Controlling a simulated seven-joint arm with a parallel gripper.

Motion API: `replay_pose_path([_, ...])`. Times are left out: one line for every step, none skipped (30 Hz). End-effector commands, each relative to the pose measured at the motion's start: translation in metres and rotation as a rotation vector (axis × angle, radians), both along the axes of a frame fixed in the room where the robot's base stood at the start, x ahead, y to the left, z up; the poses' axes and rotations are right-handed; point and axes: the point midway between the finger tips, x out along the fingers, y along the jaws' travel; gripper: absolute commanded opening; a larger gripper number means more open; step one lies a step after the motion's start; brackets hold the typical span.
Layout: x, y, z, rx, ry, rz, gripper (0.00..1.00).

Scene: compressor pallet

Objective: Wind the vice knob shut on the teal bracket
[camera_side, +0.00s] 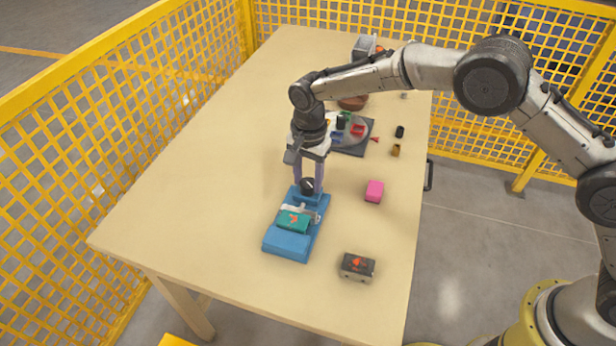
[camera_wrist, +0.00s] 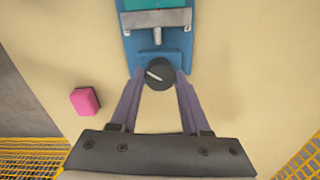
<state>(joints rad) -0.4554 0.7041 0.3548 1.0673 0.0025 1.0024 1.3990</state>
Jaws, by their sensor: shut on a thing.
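The blue vice (camera_side: 287,243) lies on the table, with the teal bracket (camera_side: 292,221) between its jaws. A grey metal jaw (camera_side: 304,211) stands beside the bracket on the knob side; I cannot tell whether they touch. The black knob (camera_side: 307,187) is at the vice's far end. My gripper (camera_side: 309,183) points straight down over it, its purple fingers shut on the knob. In the wrist view the knob (camera_wrist: 158,74) with a pale line on top sits between the fingertips (camera_wrist: 159,80). The bracket (camera_wrist: 157,3) is mostly cut off at the top there.
A pink block (camera_side: 374,191) stands right of the vice, and a dark box with an orange mark (camera_side: 357,266) is near the front right. Several small parts lie on and around a dark board (camera_side: 352,149) further back. The table's left side (camera_side: 190,190) is clear. Yellow fencing surrounds the table.

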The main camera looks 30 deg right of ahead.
Motion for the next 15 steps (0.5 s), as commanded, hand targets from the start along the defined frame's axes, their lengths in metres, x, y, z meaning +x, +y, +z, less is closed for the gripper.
replay_pose_path([0.0003,0.0004,0.0022,0.001,-0.002,-0.037,0.0])
replay_pose_path([0.0003,0.0004,0.0022,0.0,-0.002,-0.06,0.0])
replay_pose_path([0.0002,0.0005,0.0021,0.0,-0.002,-0.089,0.0])
replay_pose_path([0.0003,0.0006,0.0022,0.001,-0.002,-0.11,0.0])
replay_pose_path([0.0003,0.0006,0.0022,0.001,-0.002,-0.13,0.0])
replay_pose_path([0.0003,0.0006,0.0022,0.0,-0.002,-0.155,0.0])
replay_pose_path([0.0003,0.0006,0.0022,0.001,-0.002,-0.171,0.0])
replay_pose_path([0.0002,0.0007,0.0021,0.001,-0.002,-0.188,0.0])
replay_pose_path([0.0002,0.0007,0.0022,0.001,-0.002,-0.208,0.0])
replay_pose_path([0.0002,0.0007,0.0021,0.001,-0.002,-0.221,0.0])
replay_pose_path([0.0003,0.0007,0.0021,0.0,-0.002,-0.234,0.0])
replay_pose_path([0.0003,0.0007,0.0021,0.001,-0.002,-0.249,0.0])
replay_pose_path([0.0003,0.0007,0.0021,0.001,-0.002,-0.258,0.0])
replay_pose_path([0.0003,0.0007,0.0021,0.001,-0.002,-0.268,0.0])
replay_pose_path([0.0003,0.0008,0.0021,0.001,-0.002,-0.278,0.0])
